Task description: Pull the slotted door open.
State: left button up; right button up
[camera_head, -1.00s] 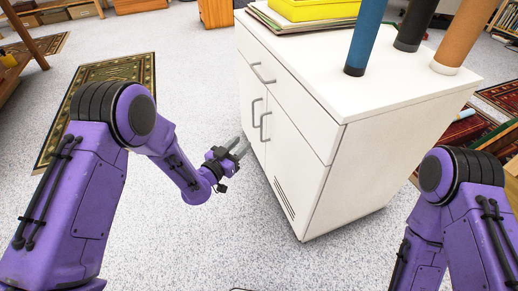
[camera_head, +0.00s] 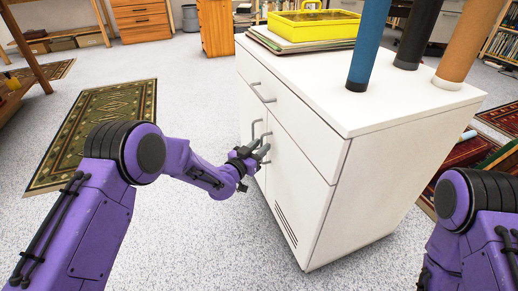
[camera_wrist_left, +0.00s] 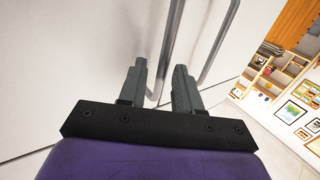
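The slotted door (camera_head: 296,185) is the nearer lower door of the white cabinet, with vent slots near its bottom, and it looks closed. Its bar handle (camera_head: 266,136) stands close to the handle (camera_head: 254,128) of the other lower door. My left gripper (camera_head: 264,152) is at the slotted door's handle and partly covers it. In the left wrist view, its two fingers (camera_wrist_left: 162,88) are apart, with one bar handle (camera_wrist_left: 171,45) running between them. The second handle (camera_wrist_left: 217,45) is outside the right finger. A firm grip is not visible. My right gripper is out of view.
The cabinet top (camera_head: 310,90) holds a yellow box (camera_head: 312,26) and several upright tubes, including a blue one (camera_head: 368,45). A drawer handle (camera_head: 262,92) sticks out above the doors. Open grey floor (camera_head: 185,85) and a green rug (camera_head: 92,130) lie to the left.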

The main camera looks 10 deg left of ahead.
pick_arm(q)
grip_shut()
dwell(1.2)
